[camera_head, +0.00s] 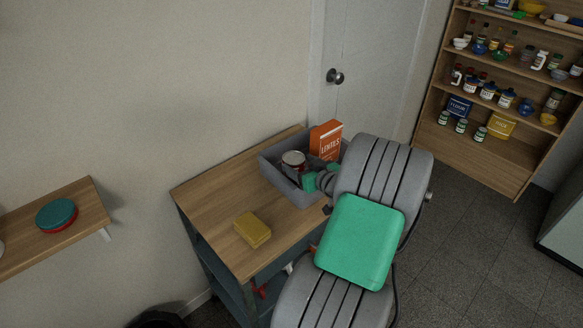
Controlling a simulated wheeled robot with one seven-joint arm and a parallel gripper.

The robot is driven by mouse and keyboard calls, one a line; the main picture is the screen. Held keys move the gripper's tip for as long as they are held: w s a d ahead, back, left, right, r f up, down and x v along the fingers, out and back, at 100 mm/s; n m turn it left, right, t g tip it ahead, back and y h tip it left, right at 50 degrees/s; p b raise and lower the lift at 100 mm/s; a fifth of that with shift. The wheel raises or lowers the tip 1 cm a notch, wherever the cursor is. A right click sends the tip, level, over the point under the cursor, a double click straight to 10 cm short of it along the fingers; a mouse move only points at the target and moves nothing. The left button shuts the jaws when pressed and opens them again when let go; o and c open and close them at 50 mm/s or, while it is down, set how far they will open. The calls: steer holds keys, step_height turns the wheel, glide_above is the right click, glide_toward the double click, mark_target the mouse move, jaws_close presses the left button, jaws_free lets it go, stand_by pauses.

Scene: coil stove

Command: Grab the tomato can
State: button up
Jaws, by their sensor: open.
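A can with a pale top and a reddish edge (293,158), likely the tomato can, stands in a grey bin (270,173) on the wooden top of a cart. My gripper (307,180) reaches into the bin from the right, just in front of the can and to its right. The jaws are open, but the fingers are small and dark here and partly hidden by the wrist. I cannot tell whether they touch the can or are around it.
An orange lentils box (326,140) stands in the bin behind my gripper. A yellow sponge-like block (252,230) lies on the cart top (215,195). A wall shelf (80,200) with a teal-and-red stack is at left. A stocked shelf unit (480,155) stands at right.

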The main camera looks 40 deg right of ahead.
mark_target(294, 157)
steer(key=p+x, duration=0.1)
steer(key=x, duration=0.3)
steer(key=shift+c, duration=0.4)
steer(key=c, duration=1.4)
steer(key=shift+r, duration=0.1)
jaws_close()
